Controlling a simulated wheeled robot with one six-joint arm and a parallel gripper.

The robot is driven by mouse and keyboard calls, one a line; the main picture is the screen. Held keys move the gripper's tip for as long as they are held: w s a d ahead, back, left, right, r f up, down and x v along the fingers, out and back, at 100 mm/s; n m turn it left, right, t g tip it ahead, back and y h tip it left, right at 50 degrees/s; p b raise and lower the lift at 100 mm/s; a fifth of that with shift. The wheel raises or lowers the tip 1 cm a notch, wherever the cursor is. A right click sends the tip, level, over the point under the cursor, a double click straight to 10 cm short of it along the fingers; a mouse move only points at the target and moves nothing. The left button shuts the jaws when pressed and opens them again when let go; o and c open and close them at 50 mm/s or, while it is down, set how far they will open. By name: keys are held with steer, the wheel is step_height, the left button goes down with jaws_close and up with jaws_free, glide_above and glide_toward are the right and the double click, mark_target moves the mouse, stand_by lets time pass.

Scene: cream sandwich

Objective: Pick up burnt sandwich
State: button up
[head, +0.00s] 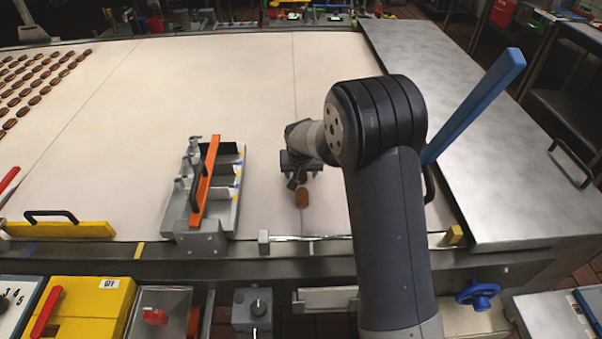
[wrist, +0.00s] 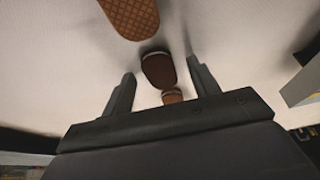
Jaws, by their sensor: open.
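My gripper (wrist: 159,68) is open, low over the pale belt, its two fingers apart. In the wrist view a very dark brown sandwich (wrist: 158,69), the burnt-looking one, lies between the fingertips, with a gap on each side. A lighter brown sandwich (wrist: 172,96) shows just behind it, partly hidden by the gripper body. A tan waffle-patterned sandwich (wrist: 131,14) lies ahead, cut off by the top edge. In the head view my gripper (head: 300,172) is partly hidden by my arm, and a brown sandwich (head: 303,198) shows just in front of it.
A grey metal tray with an orange handle (head: 205,178) stands left of my gripper. Rows of sandwiches (head: 38,85) lie at the far left of the belt (head: 230,80). A steel counter (head: 480,120) and a blue bar (head: 475,105) are on the right. The middle of the belt is clear.

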steer(key=shift+c, duration=0.6)
steer(key=c, duration=0.9)
